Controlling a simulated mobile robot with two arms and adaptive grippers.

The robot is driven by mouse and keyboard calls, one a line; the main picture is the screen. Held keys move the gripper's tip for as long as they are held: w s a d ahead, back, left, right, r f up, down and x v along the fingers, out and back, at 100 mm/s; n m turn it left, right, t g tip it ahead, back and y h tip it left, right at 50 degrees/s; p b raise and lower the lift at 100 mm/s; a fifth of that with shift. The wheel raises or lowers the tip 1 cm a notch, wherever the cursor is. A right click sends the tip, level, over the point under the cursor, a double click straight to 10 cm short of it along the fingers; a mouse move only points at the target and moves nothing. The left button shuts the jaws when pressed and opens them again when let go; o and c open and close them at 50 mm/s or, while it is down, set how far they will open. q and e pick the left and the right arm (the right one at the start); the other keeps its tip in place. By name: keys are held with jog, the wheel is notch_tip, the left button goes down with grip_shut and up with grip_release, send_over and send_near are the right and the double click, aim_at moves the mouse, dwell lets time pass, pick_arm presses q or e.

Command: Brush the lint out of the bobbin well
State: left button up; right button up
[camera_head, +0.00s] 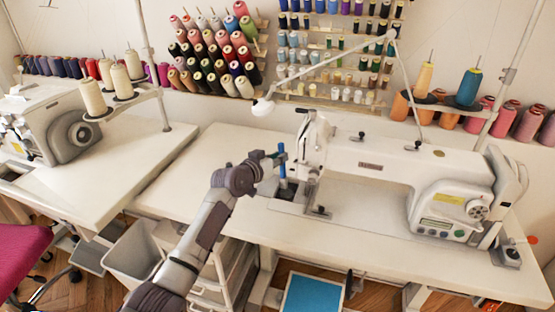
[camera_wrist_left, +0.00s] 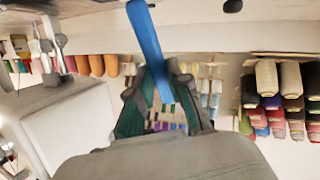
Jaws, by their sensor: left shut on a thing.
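My left gripper (camera_head: 276,160) is shut on a blue brush (camera_head: 283,172), which it holds roughly upright beside the needle end of the white sewing machine (camera_head: 375,170). In the left wrist view the blue handle (camera_wrist_left: 150,50) runs up from between the fingers (camera_wrist_left: 168,95). The brush's lower end is at the dark plate area (camera_head: 289,205) beside the presser foot. I cannot tell whether the bristles touch it. The bobbin well itself is too small to make out. My right gripper is in neither view.
The white table (camera_head: 215,160) is mostly clear left of the machine. A second machine (camera_head: 50,120) stands on the left table. Thread cones (camera_head: 215,55) hang on the wall behind. A lamp arm (camera_head: 330,60) reaches over the machine. A grey bin (camera_head: 132,250) stands below.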

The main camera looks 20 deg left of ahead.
pick_arm(q)
jog(key=shift+f, duration=0.1)
jog(key=shift+s+p, duration=1.1)
jog(key=shift+s, duration=0.1)
jog(key=shift+s+a+f+p, duration=0.1)
jog(key=shift+s+p, duration=0.5)
jog(key=shift+s, duration=0.35)
jog(key=shift+f, duration=0.1)
jog(key=shift+w+b, duration=1.1)
jog(key=shift+w, duration=0.3)
grip_shut()
jog(key=shift+w+b, duration=0.65)
jog(key=shift+w, duration=0.2)
